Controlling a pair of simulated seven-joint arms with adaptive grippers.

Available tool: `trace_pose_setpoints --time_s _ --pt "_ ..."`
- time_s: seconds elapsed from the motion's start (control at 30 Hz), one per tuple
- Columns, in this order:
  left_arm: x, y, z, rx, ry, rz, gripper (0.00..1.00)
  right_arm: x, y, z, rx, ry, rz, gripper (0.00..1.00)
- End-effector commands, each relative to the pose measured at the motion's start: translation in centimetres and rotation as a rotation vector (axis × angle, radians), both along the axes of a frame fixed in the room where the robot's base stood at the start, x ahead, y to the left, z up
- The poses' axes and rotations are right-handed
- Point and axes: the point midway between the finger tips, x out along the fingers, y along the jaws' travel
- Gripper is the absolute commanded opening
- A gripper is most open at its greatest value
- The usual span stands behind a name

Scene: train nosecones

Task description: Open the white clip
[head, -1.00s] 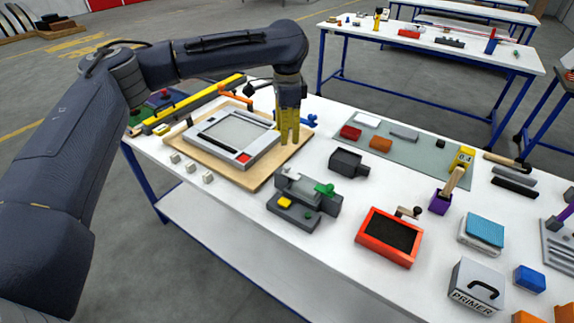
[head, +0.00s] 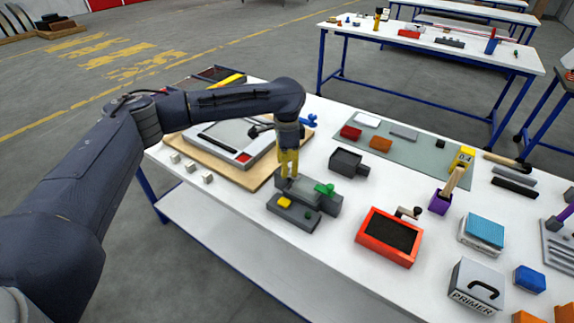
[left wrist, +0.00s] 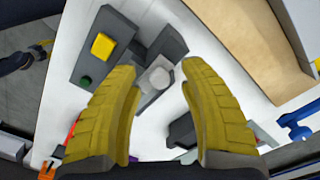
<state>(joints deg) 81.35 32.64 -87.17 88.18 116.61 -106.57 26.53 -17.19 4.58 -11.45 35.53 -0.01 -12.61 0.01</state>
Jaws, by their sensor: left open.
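The white clip (left wrist: 160,75) shows in the left wrist view as a pale rounded piece on the dark grey fixture (left wrist: 160,45), between and just beyond my fingertips. In the head view the fixture (head: 318,197) stands on the table with a green piece (head: 324,189) and a yellow button (head: 284,202); the clip there is mostly hidden behind my gripper. My left gripper (head: 288,170) points down over the fixture's left end, and in the left wrist view its yellow fingers (left wrist: 158,90) are apart on either side of the clip. I cannot tell whether they touch it. My right gripper is not in view.
A wooden board with a grey frame (head: 220,145) lies left of the fixture. A dark grey block (head: 348,162) stands behind it, and a red tray (head: 389,237) stands to the right. Small white cubes (head: 191,167) lie at the table's front left. Bare table lies between fixture and tray.

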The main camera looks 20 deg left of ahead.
Motion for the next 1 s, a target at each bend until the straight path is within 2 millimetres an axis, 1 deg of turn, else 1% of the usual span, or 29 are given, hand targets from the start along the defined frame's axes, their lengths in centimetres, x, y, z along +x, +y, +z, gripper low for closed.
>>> trace_pose_setpoints --time_s 0.3,0.67,0.7,1.0 --pt "0.0 -0.01 -0.08 0.0 0.0 0.0 0.43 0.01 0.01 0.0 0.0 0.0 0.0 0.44" --pt "0.0 -0.01 -0.07 0.0 0.0 0.0 0.01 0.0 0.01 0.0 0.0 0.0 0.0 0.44" --pt "0.0 -0.01 -0.07 0.0 0.0 0.0 0.0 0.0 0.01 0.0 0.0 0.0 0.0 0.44" --pt "0.0 -0.01 -0.06 0.0 0.0 0.0 0.0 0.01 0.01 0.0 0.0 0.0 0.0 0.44"
